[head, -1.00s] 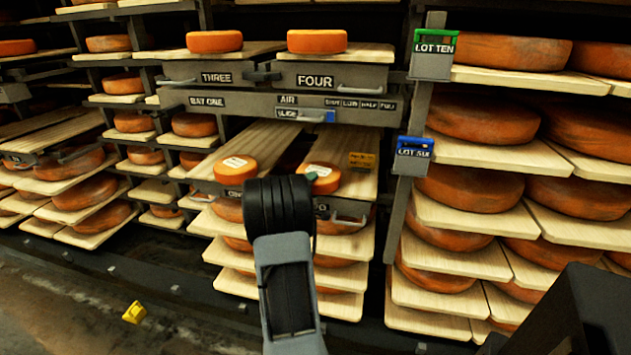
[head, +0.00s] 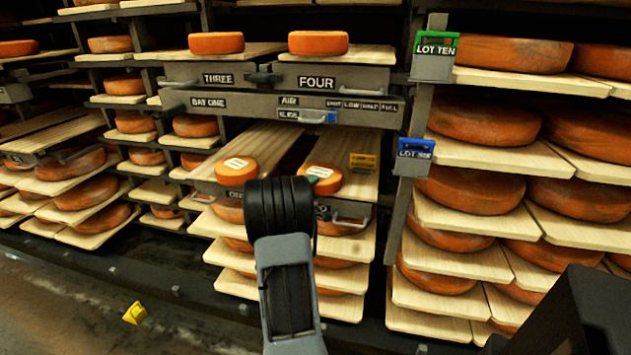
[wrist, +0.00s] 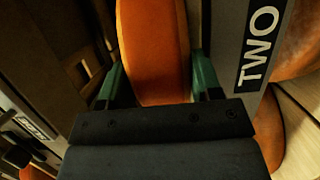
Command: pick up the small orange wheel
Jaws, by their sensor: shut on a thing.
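A small orange wheel with a white label (head: 325,176) is at the front end of the right-hand board, above the drawer marked TWO. In the wrist view the orange wheel (wrist: 153,45) stands between the two green fingers of my gripper (wrist: 158,82), which is shut on it. In the head view my dark wrist hides most of the gripper; only a bit of green finger shows against the wheel. I cannot tell whether the wheel touches the board. A second small orange wheel with a white label (head: 236,168) lies on the board to the left.
A yellow tag (head: 362,161) stands on the right-hand board behind the wheel. A grey beam marked BAY ONE (head: 280,106) crosses above, with two wheels on boards over drawers THREE and FOUR (head: 335,78). Large wheels fill the right rack. A yellow object (head: 134,313) lies on the floor.

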